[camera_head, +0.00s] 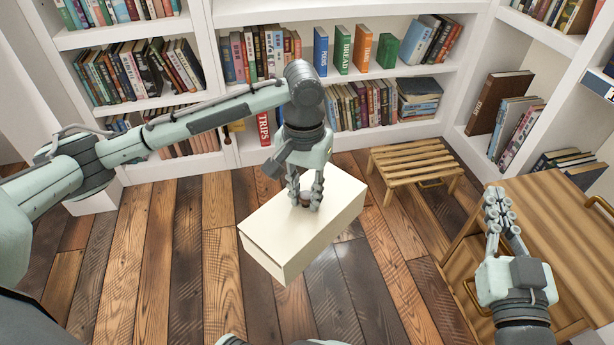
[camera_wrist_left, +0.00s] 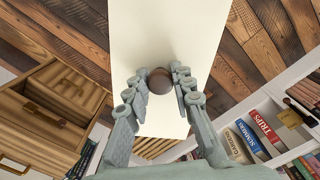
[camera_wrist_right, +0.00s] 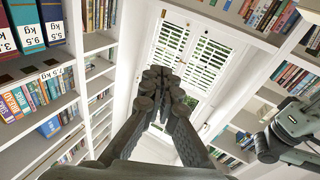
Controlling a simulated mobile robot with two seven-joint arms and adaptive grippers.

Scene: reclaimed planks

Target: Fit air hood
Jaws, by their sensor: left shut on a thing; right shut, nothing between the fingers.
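A cream box-shaped piece (camera_head: 290,240) with a round brown knob (camera_wrist_left: 158,81) shows in the head view, tilted, and appears held above the plank floor. I cannot tell for certain that it is the air hood. My left gripper (camera_head: 305,198) comes down from above and is shut on the knob. In the left wrist view the fingers flank the knob, and the cream face (camera_wrist_left: 160,35) lies behind it. My right gripper (camera_head: 497,205) is shut and empty at the right, apart from the cream piece. In the right wrist view its fingertips (camera_wrist_right: 165,85) meet.
A wooden cabinet (camera_head: 560,215) with brass handles stands at the right, close to my right gripper. A low slatted wooden piece (camera_head: 415,165) is beside it, near the shelves. White bookshelves (camera_head: 290,95) line the back and right. Plank floor (camera_head: 150,270) is clear at the left.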

